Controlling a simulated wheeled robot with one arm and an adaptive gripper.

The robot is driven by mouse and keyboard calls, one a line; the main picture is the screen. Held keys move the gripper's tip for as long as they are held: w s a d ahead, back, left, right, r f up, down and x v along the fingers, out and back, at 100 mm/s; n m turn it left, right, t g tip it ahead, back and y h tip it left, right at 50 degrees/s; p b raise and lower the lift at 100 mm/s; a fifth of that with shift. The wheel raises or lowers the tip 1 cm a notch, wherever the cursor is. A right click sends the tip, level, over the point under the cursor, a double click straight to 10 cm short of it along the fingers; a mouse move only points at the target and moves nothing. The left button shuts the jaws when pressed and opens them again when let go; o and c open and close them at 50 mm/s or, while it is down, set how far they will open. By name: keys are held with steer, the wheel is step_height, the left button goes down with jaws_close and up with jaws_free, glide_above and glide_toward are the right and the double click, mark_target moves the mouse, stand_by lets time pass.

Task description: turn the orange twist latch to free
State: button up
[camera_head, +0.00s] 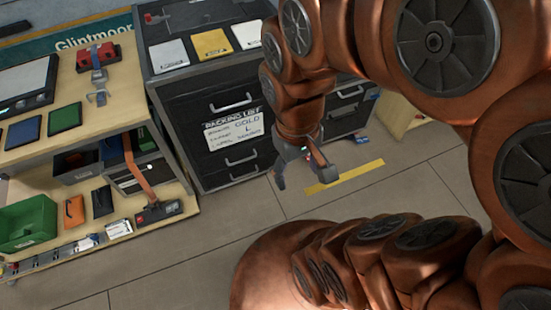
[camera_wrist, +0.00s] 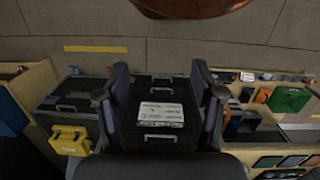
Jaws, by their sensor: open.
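I cannot make out an orange twist latch for certain in either view. My gripper (camera_head: 300,168) hangs in front of the black drawer case, above the floor. Its two fingers stand apart with nothing between them. In the wrist view my gripper (camera_wrist: 160,70) is open, and the black drawer case with its white label (camera_wrist: 161,115) shows between the fingers, some way off. In the head view the case (camera_head: 185,115) has grey handles and a packing list (camera_head: 234,129). Part of its right side is hidden behind my arm.
A wooden shelf unit (camera_head: 165,190) stands at left, holding a green bin (camera_head: 27,222), an orange flat item (camera_head: 74,212) and a red device (camera_head: 98,56). A yellow box (camera_wrist: 70,140) shows in the wrist view. The floor (camera_head: 180,255) in front is clear, with a yellow strip (camera_head: 345,177).

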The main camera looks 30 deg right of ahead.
steer(key=w+d+f+t+h+b, duration=0.1)
steer(key=w+d+f+t+b, duration=0.2)
steer(key=w+d+f+b, duration=0.7)
steer(key=w+d+f+n+t+b, duration=0.15)
steer(key=w+d+f, duration=0.25)
steer(key=w+f, duration=1.1)
steer(key=w+d+f+t+h+b, duration=0.1)
steer(key=w+d+f+t+b, duration=0.45)
steer(key=w+f, duration=0.75)
steer(key=w+d+f+t+y+b, duration=0.1)
steer(key=w+d+f+b, duration=0.2)
steer(key=f, duration=0.4)
steer(key=w+d+f+b, duration=0.1)
steer(key=d+f+b, duration=0.25)
steer(key=f, duration=0.35)
steer(key=s+f+m+t+b, duration=0.1)
steer(key=s+f+t+b, duration=0.25)
steer(key=f+b, duration=0.65)
steer(key=s+f+m+t+b, duration=0.2)
steer(key=f+t+b, duration=0.25)
steer(key=f, duration=1.05)
steer(key=w+d+b, duration=0.1)
steer(key=w, duration=0.6)
steer(key=shift+w+d+f+b, duration=0.15)
steer(key=shift+w+d+b, duration=0.05)
steer(key=shift+w+b, duration=0.1)
steer(key=shift+n, duration=0.25)
steer(key=shift+s, duration=0.1)
steer(key=c, duration=1.2)
